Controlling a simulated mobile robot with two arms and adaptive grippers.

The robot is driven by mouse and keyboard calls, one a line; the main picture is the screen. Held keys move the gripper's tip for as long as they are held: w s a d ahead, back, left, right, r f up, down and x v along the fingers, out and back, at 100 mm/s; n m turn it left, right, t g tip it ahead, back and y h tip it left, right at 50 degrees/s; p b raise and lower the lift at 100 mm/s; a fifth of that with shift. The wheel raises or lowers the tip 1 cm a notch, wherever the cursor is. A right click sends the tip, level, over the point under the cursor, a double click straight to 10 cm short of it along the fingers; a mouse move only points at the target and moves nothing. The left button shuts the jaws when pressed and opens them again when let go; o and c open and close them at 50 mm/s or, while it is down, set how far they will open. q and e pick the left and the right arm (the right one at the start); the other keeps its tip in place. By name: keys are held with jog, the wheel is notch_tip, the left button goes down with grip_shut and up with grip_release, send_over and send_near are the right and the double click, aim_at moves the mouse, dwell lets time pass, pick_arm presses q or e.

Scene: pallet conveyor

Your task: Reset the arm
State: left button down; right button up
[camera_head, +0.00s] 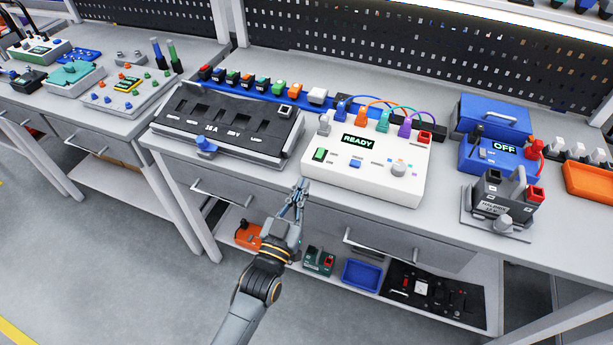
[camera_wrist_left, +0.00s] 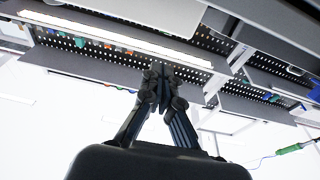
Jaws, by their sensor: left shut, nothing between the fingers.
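My left gripper (camera_head: 300,188) is in the middle of the head view, in front of the workbench's front edge. Its fingers are together and hold nothing. In the left wrist view the gripper (camera_wrist_left: 158,72) also shows with its two fingertips meeting, against the underside of a lit shelf and dark pegboard. My right gripper is not in either view.
The workbench carries a black slotted panel (camera_head: 228,125), a white box marked READY (camera_head: 365,165), a blue unit marked OFF (camera_head: 480,157) and a grey device (camera_head: 500,192). Drawers (camera_head: 400,238) sit below. A lower shelf holds a blue tray (camera_head: 361,274) and a black panel (camera_head: 432,293).

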pick_arm(q)
jog(key=shift+s, duration=0.15)
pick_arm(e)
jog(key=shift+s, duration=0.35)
pick_arm(q)
jog(key=s+a+f+g+y, duration=0.1)
jog(key=s+a+f+g, duration=0.3)
jog(key=f, duration=0.8)
jog(key=s+a+f+g+y, duration=0.1)
jog(key=s+f+g, duration=0.35)
jog(key=f, duration=0.75)
jog(key=s+a+f+g+y, duration=0.1)
jog(key=s+a+f+g, duration=0.15)
jog(key=s+f, duration=0.65)
jog(key=s+a+f+g+y, duration=0.1)
jog(key=s+a+f, duration=0.3)
jog(key=s, duration=0.5)
jog(key=s+a+f+g+y, duration=0.1)
jog(key=s+a+f+g, duration=0.3)
jog(key=s+f, duration=0.4)
jog(key=s+a+f+n+g+y, duration=0.1)
jog(key=s+a+f, duration=0.3)
jog(key=s, duration=0.6)
notch_tip(320, 180, down, 2)
jog(key=shift+f+g, duration=0.2)
jog(key=shift+g, duration=0.6)
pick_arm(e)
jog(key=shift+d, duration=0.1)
